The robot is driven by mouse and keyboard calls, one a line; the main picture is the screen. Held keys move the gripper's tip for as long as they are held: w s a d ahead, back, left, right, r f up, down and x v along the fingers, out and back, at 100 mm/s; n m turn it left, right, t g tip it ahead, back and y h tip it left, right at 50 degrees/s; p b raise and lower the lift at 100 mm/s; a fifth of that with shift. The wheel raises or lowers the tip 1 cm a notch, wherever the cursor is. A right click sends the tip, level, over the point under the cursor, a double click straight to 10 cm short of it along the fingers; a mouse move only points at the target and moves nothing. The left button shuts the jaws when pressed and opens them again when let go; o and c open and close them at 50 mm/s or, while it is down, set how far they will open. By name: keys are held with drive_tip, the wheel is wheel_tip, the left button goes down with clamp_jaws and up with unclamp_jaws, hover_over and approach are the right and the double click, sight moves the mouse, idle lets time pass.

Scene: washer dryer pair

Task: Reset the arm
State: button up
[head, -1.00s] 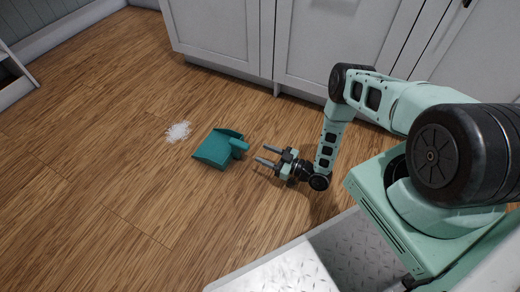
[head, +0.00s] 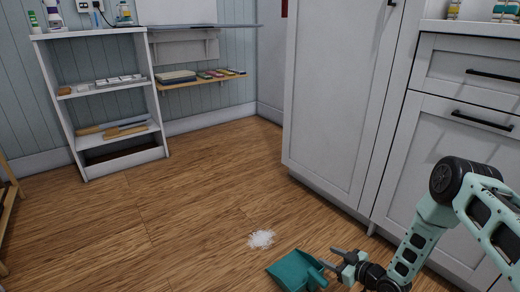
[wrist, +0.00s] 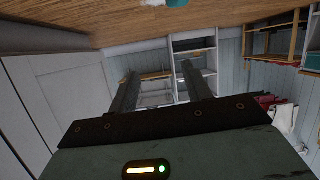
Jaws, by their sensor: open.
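My gripper (head: 331,258) is low over the wooden floor at the lower right of the head view. Its two fingers are apart with nothing between them, close to the handle of a teal dustpan (head: 292,271). I cannot tell whether they touch it. My arm bends down from the right edge. In the wrist view, which is upside down, the open fingers (wrist: 159,70) point toward the shelving across the room. A bit of teal (wrist: 177,2) shows at that view's top edge.
A white pile of bits (head: 261,239) lies on the floor beyond the dustpan. Grey cabinets (head: 340,100) stand close on the right. A white shelf unit (head: 74,110) and a wall shelf (head: 201,82) are at the back left. The floor between is clear.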

drive_tip(key=w+a+r+g+h+p, duration=0.1)
drive_tip(key=a+r+g, duration=0.15)
drive_tip(key=r, duration=0.45)
drive_tip(key=w+a+r+g+h+p, duration=0.1)
drive_tip(key=w+a+r, duration=0.1)
drive_tip(key=a+r, duration=0.35)
drive_tip(key=s+a+r+g+h+p, duration=0.1)
drive_tip(key=s+a+r, duration=0.1)
drive_tip(key=s+r, duration=0.35)
drive_tip(key=s+a+r+g+h, duration=0.1)
drive_tip(key=s+r, duration=0.1)
drive_tip(key=r, duration=0.7)
drive_tip(key=s+r+g+h+p, duration=0.1)
drive_tip(key=s+r+g, duration=0.1)
drive_tip(key=s+r, duration=0.6)
drive_tip(key=s+r+m+g+h+p, duration=0.15)
drive_tip(key=s+r, duration=0.25)
drive_tip(key=s, duration=0.7)
drive_tip(key=s+r+n+g+h+p, duration=0.15)
drive_tip(key=s+r, duration=0.35)
drive_tip(key=s, duration=0.5)
wheel_tip(320, 180, up, 38)
drive_tip(key=m+p, duration=0.1)
drive_tip(key=p, duration=3.6)
drive_tip(key=shift+s+d+r, duration=0.2)
drive_tip(key=shift+s+d, duration=0.2)
drive_tip(key=shift+s, duration=0.05)
drive_tip(key=shift+c, duration=0.3)
